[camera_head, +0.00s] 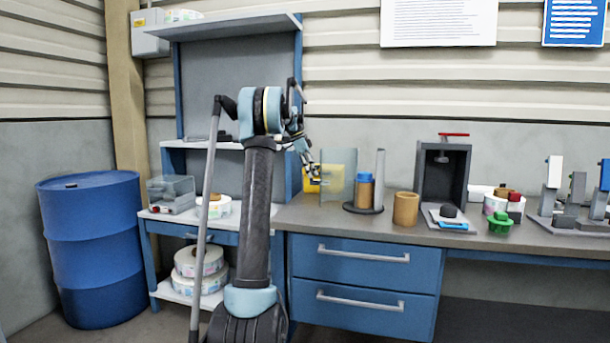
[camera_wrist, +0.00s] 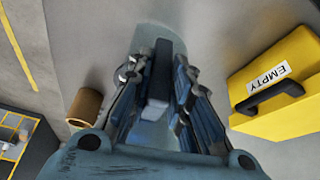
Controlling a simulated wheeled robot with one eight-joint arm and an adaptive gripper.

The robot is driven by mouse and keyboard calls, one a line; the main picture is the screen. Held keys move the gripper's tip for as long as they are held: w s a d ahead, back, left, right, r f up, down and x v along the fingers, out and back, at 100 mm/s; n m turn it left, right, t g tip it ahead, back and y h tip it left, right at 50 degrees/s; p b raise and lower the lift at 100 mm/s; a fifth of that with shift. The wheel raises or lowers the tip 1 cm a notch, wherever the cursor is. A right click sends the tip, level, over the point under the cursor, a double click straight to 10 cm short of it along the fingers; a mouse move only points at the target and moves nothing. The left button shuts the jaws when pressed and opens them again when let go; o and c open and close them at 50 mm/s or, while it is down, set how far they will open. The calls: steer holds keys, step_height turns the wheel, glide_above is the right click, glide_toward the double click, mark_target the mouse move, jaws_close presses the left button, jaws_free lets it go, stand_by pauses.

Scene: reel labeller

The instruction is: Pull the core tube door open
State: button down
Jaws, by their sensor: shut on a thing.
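The core tube door (camera_head: 331,187) is a clear, curved panel on the workbench. It stands left of a blue-and-orange cylinder (camera_head: 365,190) and a grey upright (camera_head: 379,178). In the wrist view the clear curved door (camera_wrist: 150,35) lies beyond my fingers. My gripper (camera_head: 314,178) is at the door's left side. In the wrist view my gripper (camera_wrist: 157,78) is shut on a grey upright bar, the door handle (camera_wrist: 161,70). The exact finger contact is partly hidden by the fingers.
A yellow box marked EMPTY (camera_wrist: 283,85) stands close to my gripper; it also shows behind the door (camera_head: 344,160). A brown cardboard core (camera_head: 406,209) stands to the right. A dark press stand (camera_head: 457,180) is farther right. Bare benchtop (camera_head: 300,216) lies in front.

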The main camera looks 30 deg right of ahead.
steer(key=shift+w+d, duration=0.1)
steer(key=shift+w, duration=0.25)
steer(key=c, duration=1.5)
jaws_free()
steer(key=v, duration=1.2)
steer(key=shift+w, duration=0.15)
